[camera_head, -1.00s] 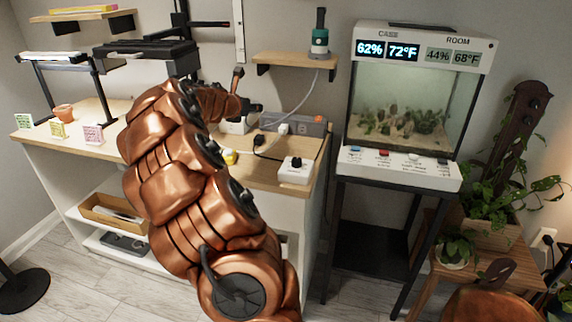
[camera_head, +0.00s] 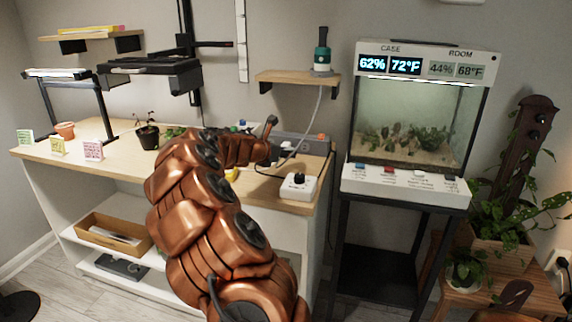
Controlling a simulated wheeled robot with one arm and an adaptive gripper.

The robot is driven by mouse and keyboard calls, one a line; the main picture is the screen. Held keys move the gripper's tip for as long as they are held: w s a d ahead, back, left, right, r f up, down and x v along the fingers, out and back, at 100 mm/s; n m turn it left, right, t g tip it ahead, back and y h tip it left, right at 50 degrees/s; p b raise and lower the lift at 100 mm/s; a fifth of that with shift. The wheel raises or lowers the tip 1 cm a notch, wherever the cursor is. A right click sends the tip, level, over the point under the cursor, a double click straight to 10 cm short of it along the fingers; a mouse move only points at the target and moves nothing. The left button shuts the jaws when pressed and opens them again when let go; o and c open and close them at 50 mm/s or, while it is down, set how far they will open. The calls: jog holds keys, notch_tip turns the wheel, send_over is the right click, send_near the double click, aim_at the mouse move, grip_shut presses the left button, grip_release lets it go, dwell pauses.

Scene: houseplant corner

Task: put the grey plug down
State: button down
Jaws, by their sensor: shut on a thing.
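My gripper (camera_head: 272,152) is at the far end of my copper arm, above the back right of the wooden bench top. It is small in view and partly hidden by my own wrist. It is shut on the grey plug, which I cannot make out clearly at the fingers. A grey power strip (camera_head: 312,147) lies along the back of the bench, just right of and behind my gripper. I cannot tell whether the held plug touches anything.
A white box (camera_head: 298,188) with a black top piece sits at the bench's right front. Cables run near the strip. A shelf (camera_head: 290,77) with a green-and-white bottle (camera_head: 322,52) hangs above. A glass terrarium (camera_head: 415,125) stands right. A potted plant (camera_head: 148,134) stands left of my arm.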

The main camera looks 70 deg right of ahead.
aim_at(286, 169)
jog(key=shift+f+b, duration=0.3)
jog(key=shift+f, duration=1.35)
jog(key=shift+f, duration=0.6)
jog(key=c, duration=0.9)
grip_release()
jog(key=shift+f, duration=0.15)
jog(key=shift+r, duration=0.3)
jog(key=v, duration=0.3)
jog(key=p+v, duration=0.1)
jog(key=v, duration=0.7)
jog(key=shift+d+r, duration=0.2)
jog(key=shift+r, duration=0.2)
jog(key=shift+w+a+r, duration=0.2)
jog(key=shift+a+r, duration=0.05)
jog(key=shift+a, duration=0.4)
